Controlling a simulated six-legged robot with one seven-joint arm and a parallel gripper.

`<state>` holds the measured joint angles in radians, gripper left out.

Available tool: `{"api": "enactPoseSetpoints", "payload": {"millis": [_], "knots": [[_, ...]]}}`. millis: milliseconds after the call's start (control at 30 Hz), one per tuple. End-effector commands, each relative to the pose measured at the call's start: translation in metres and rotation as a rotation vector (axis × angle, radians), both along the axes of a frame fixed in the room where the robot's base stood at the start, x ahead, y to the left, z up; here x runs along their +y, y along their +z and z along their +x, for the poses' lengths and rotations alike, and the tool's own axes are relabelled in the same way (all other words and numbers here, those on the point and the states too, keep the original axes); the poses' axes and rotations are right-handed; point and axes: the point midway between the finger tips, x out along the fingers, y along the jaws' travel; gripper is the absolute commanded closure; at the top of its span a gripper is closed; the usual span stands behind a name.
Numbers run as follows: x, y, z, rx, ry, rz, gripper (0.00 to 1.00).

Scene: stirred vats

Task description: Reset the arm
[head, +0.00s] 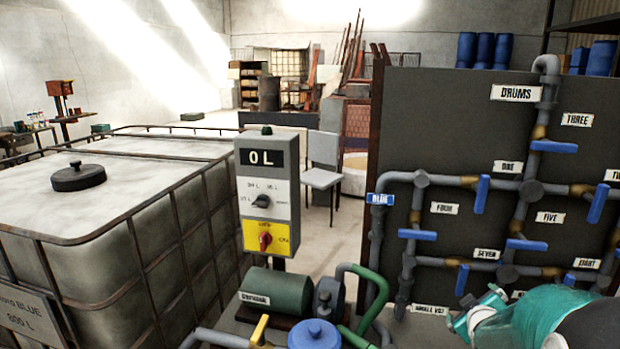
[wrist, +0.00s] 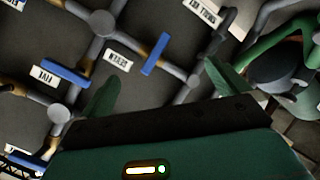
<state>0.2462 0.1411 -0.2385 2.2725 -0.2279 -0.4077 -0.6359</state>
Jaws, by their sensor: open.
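My gripper (wrist: 165,85) shows in the wrist view with its two green fingers apart and nothing between them. Behind the fingers lie the pipe panel's dark board, grey pipes and blue valve handles, including the handle (wrist: 156,54) by the SEVEN label (wrist: 118,62). In the head view, my teal arm (head: 540,322) reaches in at the lower right, in front of the panel (head: 460,120). The fingertips are hard to make out there, and I cannot tell their distance from the pipes.
A caged white tank (head: 150,210) fills the left. A control box (head: 268,190) reading 0 L stands beside it. A green pump (head: 275,290) and a blue-lidded container (head: 313,333) are low in front. A chair (head: 322,170) stands on open floor behind.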

Motion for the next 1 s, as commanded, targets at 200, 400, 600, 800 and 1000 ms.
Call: {"api": "enactPoseSetpoints", "payload": {"millis": [200,400,600,800,1000], "knots": [[0.073,0.040,-0.036,0.070,-0.042,0.239,0.00],[0.139,0.063,-0.089,0.170,-0.083,0.434,0.00],[0.198,0.077,-0.158,0.293,-0.132,0.591,0.00],[0.238,0.081,-0.224,0.410,-0.187,0.689,0.00],[0.249,0.080,-0.249,0.459,-0.215,0.716,0.00]]}}
